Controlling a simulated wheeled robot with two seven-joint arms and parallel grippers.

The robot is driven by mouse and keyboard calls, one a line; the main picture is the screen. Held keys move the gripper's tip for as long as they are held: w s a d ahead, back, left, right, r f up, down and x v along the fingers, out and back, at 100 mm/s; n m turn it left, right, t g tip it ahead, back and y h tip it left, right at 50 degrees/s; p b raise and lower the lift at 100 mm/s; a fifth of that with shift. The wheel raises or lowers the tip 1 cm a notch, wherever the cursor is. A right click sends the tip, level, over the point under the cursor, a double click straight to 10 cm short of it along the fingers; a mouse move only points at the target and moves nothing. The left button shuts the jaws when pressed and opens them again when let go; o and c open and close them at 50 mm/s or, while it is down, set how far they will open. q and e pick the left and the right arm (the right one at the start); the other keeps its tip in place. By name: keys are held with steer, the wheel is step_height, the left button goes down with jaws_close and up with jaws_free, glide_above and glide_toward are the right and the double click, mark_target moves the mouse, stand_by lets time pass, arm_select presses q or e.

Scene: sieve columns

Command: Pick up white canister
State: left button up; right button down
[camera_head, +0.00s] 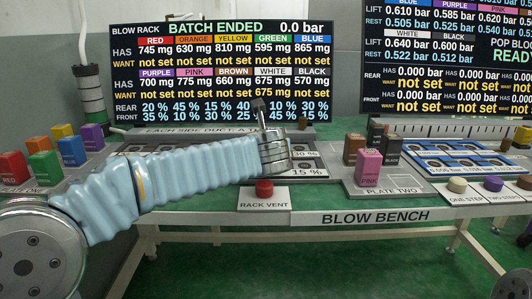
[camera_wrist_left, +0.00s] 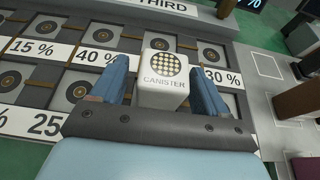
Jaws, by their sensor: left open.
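The white canister (camera_wrist_left: 164,78), with a dotted round top and the word CANISTER on its side, stands on the rack in the left wrist view. My left gripper (camera_wrist_left: 160,72) is open, with one blue finger on each side of the canister. Whether either finger touches it cannot be told. In the head view my left gripper (camera_head: 262,112) is over the duct rack at the middle, and the canister is not distinguishable there behind my arm. My right gripper is not in view.
Plate one at the left holds several coloured canisters, including a green one (camera_head: 45,165). Plate two (camera_head: 388,190) holds pink, brown and black ones. A red rack vent button (camera_head: 264,187) sits at the bench's front. Screens (camera_head: 220,70) stand behind.

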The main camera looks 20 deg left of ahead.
arm_select(q)
steer(key=c, duration=1.1)
